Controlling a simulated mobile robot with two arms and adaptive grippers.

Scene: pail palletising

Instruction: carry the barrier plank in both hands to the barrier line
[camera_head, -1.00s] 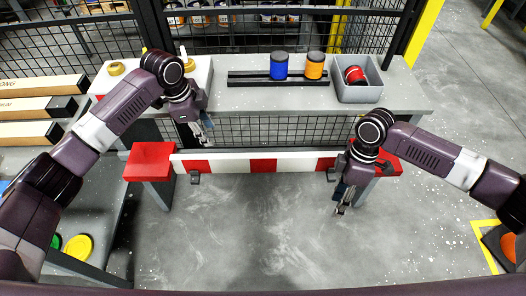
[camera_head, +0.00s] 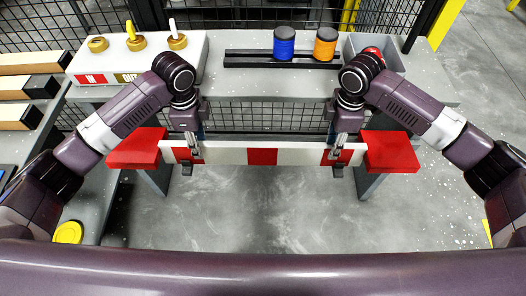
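The red-and-white barrier plank (camera_head: 232,156) spans level between two red-topped stands, the left one (camera_head: 137,148) and the right one (camera_head: 391,152). My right gripper (camera_head: 336,152) points down at the right part in the same way. Whether the fingers are closed on the plank is too small to tell.
Behind the plank stands a grey bench (camera_head: 240,87) with a blue can (camera_head: 284,44), an orange can (camera_head: 325,44), a grey bin (camera_head: 391,62) and a white box with several knobs. The floor (camera_head: 270,215) in front is clear.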

